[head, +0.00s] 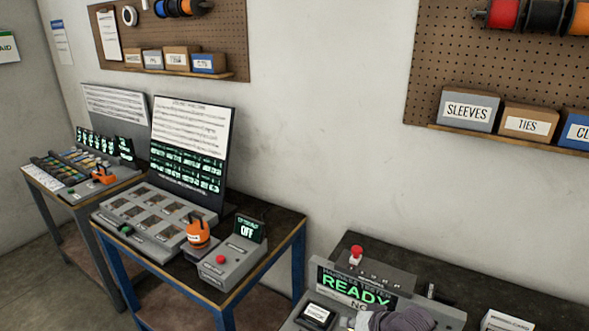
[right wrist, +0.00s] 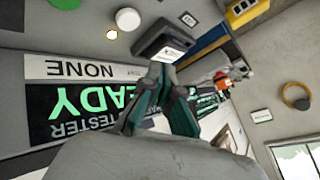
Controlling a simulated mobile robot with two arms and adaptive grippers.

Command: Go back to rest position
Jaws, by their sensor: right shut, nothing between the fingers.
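My right gripper (right wrist: 165,75) is shut and empty in the right wrist view, its dark green fingers together in front of the tester screen. In the head view my right gripper (head: 392,320) is a grey shape at the bottom edge, over the front of the tester, with its fingertips hard to make out. The harness tester (head: 335,277) shows READY in green; its lower line is partly covered. The screen (right wrist: 88,103) appears upside down in the right wrist view, reading READY and NONE. My left gripper is not in view.
A blue-legged table (head: 293,236) holds a grey tray (head: 130,205), an orange tool (head: 198,233) and a control box reading OFF (head: 230,262). Another station (head: 75,175) stands at the far left. A shelf with labelled boxes (head: 470,108) is on the right wall.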

